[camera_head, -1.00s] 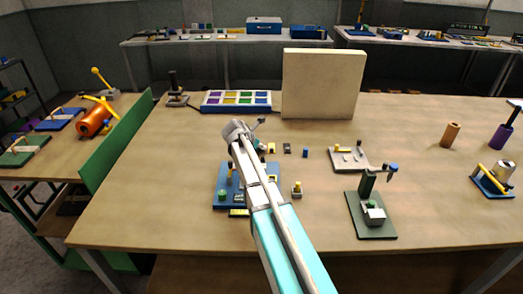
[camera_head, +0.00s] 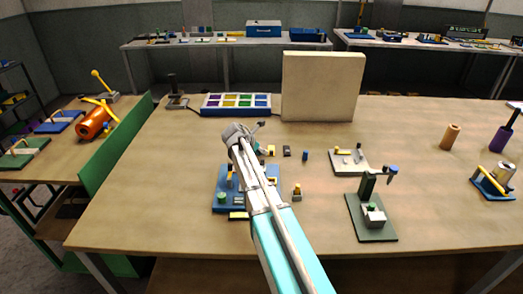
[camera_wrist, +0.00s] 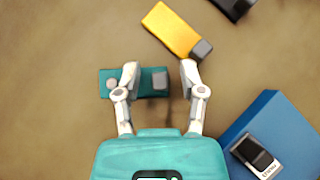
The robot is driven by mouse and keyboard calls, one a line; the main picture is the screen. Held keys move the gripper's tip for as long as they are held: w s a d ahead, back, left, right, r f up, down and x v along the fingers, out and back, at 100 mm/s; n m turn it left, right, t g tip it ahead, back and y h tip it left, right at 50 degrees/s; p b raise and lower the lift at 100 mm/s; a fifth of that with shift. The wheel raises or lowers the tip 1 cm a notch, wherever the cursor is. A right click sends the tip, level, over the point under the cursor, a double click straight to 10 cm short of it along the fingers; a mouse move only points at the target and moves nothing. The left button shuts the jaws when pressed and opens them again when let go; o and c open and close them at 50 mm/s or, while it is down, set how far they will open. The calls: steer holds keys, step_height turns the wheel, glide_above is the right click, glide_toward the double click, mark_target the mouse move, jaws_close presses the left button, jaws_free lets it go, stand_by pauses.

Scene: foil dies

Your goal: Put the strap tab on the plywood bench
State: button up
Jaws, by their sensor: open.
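The plywood bench (camera_head: 150,190) is the large tan table, and its bare top also shows in the wrist view (camera_wrist: 50,60). My gripper (camera_wrist: 159,70) is open above it, pointing down. A small teal piece (camera_wrist: 140,84) with a round grey stud and a dark square block lies below and between the fingers; no grip on it shows. A yellow-orange tab (camera_wrist: 171,29) with a grey end lies just beyond the right fingertip. I cannot tell which piece is the strap tab. In the head view the arm hides the teal piece.
A blue fixture (camera_wrist: 275,128) stands close to the right of my gripper. A dark piece (camera_head: 287,151) and a blue peg (camera_head: 305,155) lie near. A tray of coloured cells (camera_head: 235,113) and an upright cream board (camera_head: 322,88) stand behind. The front left of the bench is clear.

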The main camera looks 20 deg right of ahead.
steer(key=shift+r, duration=0.1)
steer(key=shift+r+p, duration=0.15)
steer(key=shift+p, duration=0.15)
steer(key=shift+s+a+r+p, duration=0.2)
steer(key=shift+a+r+p, duration=0.2)
steer(key=shift+r+p, duration=0.05)
steer(key=p+v, duration=0.7)
steer(key=v, duration=0.3)
steer(key=shift+a+r, duration=0.2)
steer(key=shift+a, duration=0.05)
steer(key=shift+s, duration=0.15)
